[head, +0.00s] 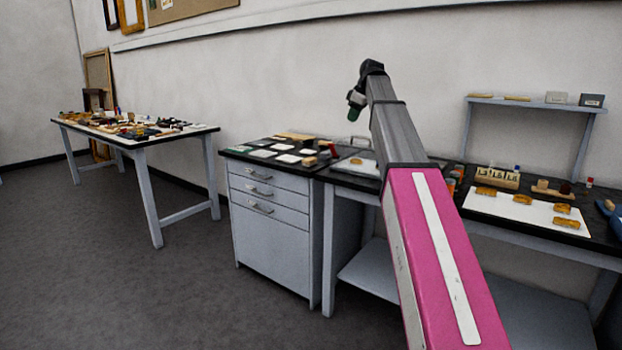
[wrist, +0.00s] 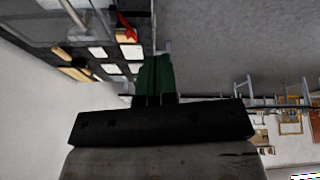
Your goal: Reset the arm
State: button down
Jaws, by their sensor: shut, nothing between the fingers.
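My arm, pink and grey, reaches up and forward across the right middle of the head view. My gripper (head: 356,104) is at its far end, dark with green fingers, raised in front of the white wall and above the workbench. In the wrist view the green fingers of my gripper (wrist: 154,62) are together, with nothing seen between them. The wrist view is tilted, with the bench and cabinet tops at its upper left.
A workbench (head: 575,235) with a white sheet (head: 487,204) of gilt fragments stands at right, beneath a small shelf (head: 535,102). A drawer cabinet (head: 270,228) adjoins it. A cluttered table (head: 148,140) stands at far left. The floor between is clear.

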jog(key=s+d+f+m+g+h, duration=0.1)
jog(key=s+f+m, duration=0.35)
jog(key=f, duration=1.15)
jog(key=s+f+m+h, duration=0.15)
jog(key=s+f, duration=0.55)
jog(key=f, duration=1)
jog(key=s+d+f+m+g+h, duration=0.1)
jog(key=s+f+m, duration=0.6)
jog(key=s+f, duration=1.6)
jog(key=shift+s+d+f+g, duration=0.35)
jog(key=shift+s+d, duration=0.2)
jog(key=shift+s, duration=0.3)
